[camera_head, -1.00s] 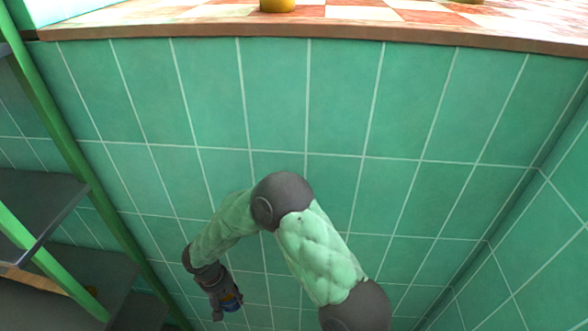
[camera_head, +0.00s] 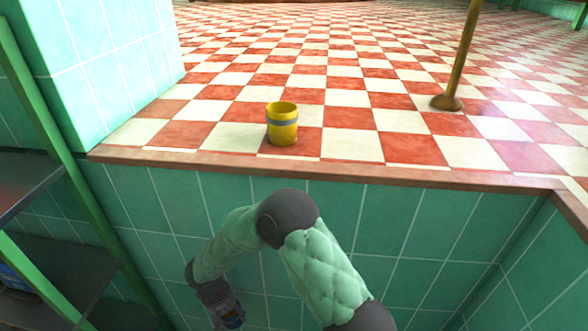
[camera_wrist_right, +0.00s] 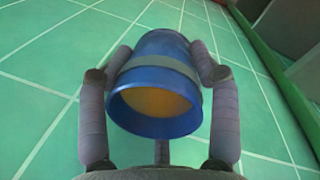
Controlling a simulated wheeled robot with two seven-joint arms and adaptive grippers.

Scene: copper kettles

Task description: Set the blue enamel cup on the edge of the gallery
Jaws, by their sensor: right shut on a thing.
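The blue enamel cup (camera_wrist_right: 152,58) is between the fingers of my right gripper (camera_wrist_right: 160,65) in the right wrist view. The fingers press on it from both sides. It has a grey band, and its open mouth with an orange-brown inside faces the camera. The gallery (camera_head: 347,118) is a raised red and white checkered floor with a brown front edge. My left gripper is not in view.
A yellow cup (camera_head: 282,132) with a grey band stands upright on the gallery near its edge. A brass post (camera_head: 455,62) stands farther right. A green-framed shelf (camera_head: 42,188) is at the left. The checkered floor right of the yellow cup is clear.

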